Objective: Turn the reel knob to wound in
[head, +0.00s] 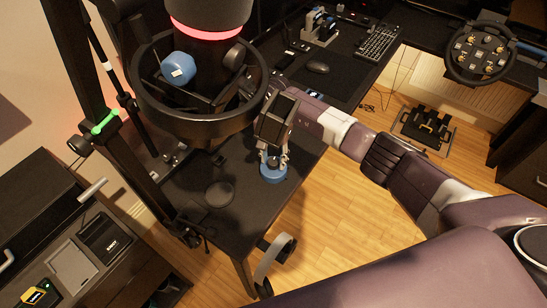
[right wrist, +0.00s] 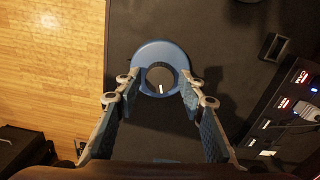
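The reel (right wrist: 145,55) is a round blue body with a dark round knob (right wrist: 158,74) at its centre. The knob bears a short white mark, which points toward the bottom of the right wrist view. In the head view the blue reel (head: 273,178) sits on the dark desk near its edge, partly hidden by my gripper. My right gripper (right wrist: 160,92) is open, its two fingers apart on either side of the reel's near part. In the head view the right gripper (head: 273,160) points down over the reel. I cannot tell whether the fingers touch it. My left gripper is not in view.
A large black ring frame (head: 150,108) with a blue weight-like object (head: 178,66) stands left of my right gripper. A headset (head: 275,262) hangs at the desk's front edge. A black disc (head: 219,194) lies left of the reel. The racing wheel (head: 480,52) is far right.

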